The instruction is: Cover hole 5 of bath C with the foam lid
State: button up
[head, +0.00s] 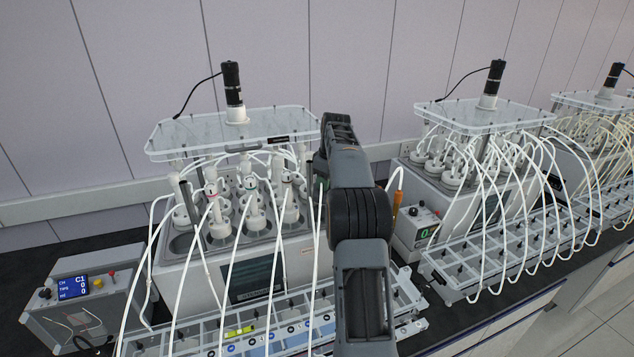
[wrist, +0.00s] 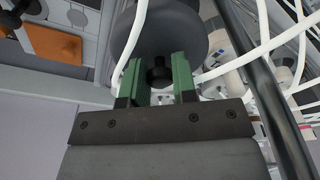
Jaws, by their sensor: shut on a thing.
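My gripper (wrist: 157,82) has green finger pads and is shut on the black knob of the foam lid (wrist: 187,38), a dark grey disc, in the wrist view. In the head view my gripper is mostly hidden behind my arm, at the right side of the nearest bath (head: 183,285). I take this for bath C, as the control box beside it reads C1. White-capped bottles stand in its holes. The lid's seat and hole 5 cannot be made out, and I cannot tell whether the lid touches the bath.
White tubes (head: 228,275) arch over the bath's front to a grey rack (head: 405,300). A clear plate (head: 190,137) with a black motor (head: 232,82) stands above the bottles. A control box (head: 80,300) is at left, and another bath (head: 455,200) at right.

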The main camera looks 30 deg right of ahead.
aim_at(321, 199)
jog(key=shift+w+a+f+n, duration=0.2)
jog(key=shift+a+f+n, duration=0.2)
jog(key=shift+a+f, duration=0.25)
jog(key=shift+f, duration=2.55)
jog(key=o, duration=1)
jog(key=r, duration=0.4)
jog(key=s+r, duration=0.1)
jog(key=r, duration=0.4)
jog(key=d+r, duration=0.1)
jog(key=r, duration=0.3)
jog(key=shift+s+r, duration=0.3)
jog(key=shift+s, duration=0.1)
